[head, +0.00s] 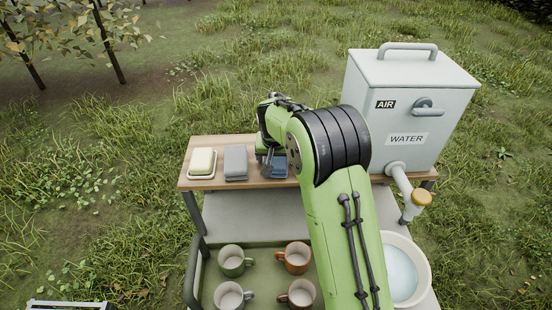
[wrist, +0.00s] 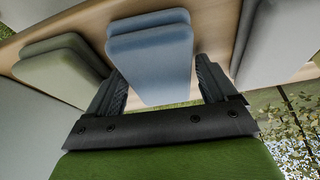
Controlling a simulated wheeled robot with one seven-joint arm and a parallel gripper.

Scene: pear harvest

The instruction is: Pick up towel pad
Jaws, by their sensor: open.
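A folded blue towel pad (head: 281,166) lies on the wooden shelf, partly hidden by my gripper and arm. In the wrist view the blue pad (wrist: 152,62) shows as two stacked layers. My gripper (head: 268,160) is at the pad, pointing down in the head view. In the wrist view my gripper (wrist: 160,78) is open, with one finger at each side of the blue pad. I cannot tell whether the fingers touch it. A folded grey pad (head: 236,161) lies to its left in the head view. A grey-green pad (wrist: 60,68) shows left in the wrist view.
A yellowish block on a white dish (head: 202,163) sits at the shelf's left end. A large water tank (head: 400,112) with a spout stands at right. Several mugs (head: 234,261) stand on the lower tray, beside a white basin (head: 424,270). My arm crosses the middle.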

